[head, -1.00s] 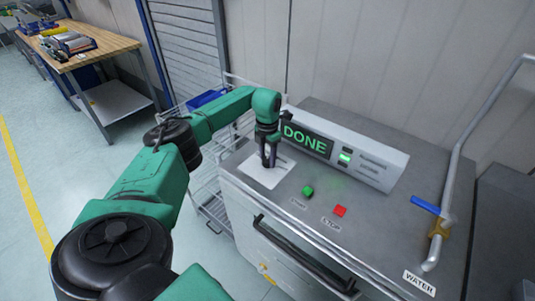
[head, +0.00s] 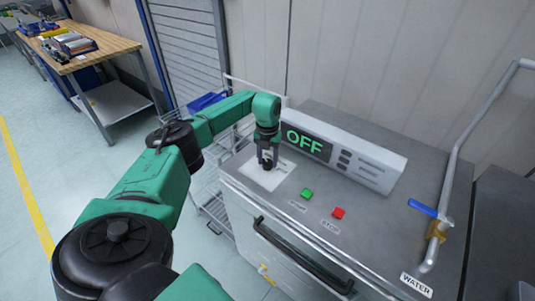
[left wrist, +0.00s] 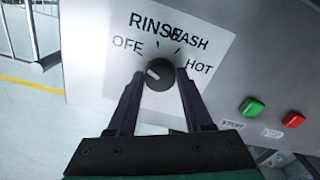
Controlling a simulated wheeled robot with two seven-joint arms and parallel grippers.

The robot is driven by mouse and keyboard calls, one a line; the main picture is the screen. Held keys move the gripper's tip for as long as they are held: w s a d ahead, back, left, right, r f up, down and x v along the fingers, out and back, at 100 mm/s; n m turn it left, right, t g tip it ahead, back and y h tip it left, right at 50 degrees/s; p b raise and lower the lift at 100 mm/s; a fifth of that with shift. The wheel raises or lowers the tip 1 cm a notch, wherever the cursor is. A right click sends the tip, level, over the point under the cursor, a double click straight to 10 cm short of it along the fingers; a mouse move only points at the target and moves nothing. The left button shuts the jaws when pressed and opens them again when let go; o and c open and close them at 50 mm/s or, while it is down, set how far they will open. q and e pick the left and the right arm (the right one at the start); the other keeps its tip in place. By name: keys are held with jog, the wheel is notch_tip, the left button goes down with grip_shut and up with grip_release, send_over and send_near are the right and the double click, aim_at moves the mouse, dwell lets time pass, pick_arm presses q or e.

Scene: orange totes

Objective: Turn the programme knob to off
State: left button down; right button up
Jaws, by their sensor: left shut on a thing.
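The programme knob (left wrist: 159,74) is a dark round dial with a pale pointer mark, on a white label plate (left wrist: 120,50) printed OFF, RINSE, WASH and HOT. Its mark points to the upper left, toward OFF. My left gripper (head: 267,164) comes down onto the knob from above. In the left wrist view its two fingers (left wrist: 160,86) are shut on the knob's sides. The display (head: 306,143) on the machine reads OFF in green. My right gripper is in neither view.
A green button (head: 306,193) and a red button (head: 338,213) sit on the machine's top (head: 375,225), right of the knob. A pipe with a blue valve handle (head: 424,208) rises at the right. A wire rack stands behind the arm.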

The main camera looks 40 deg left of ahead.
aim_at(267, 162)
pick_arm(q)
jog(key=shift+w+r, duration=0.15)
jog(key=shift+c, duration=1.5)
grip_release()
notch_tip(267, 162, up, 14)
jog(key=b, duration=0.3)
jog(key=shift+r, duration=0.2)
jog(key=shift+f, duration=0.1)
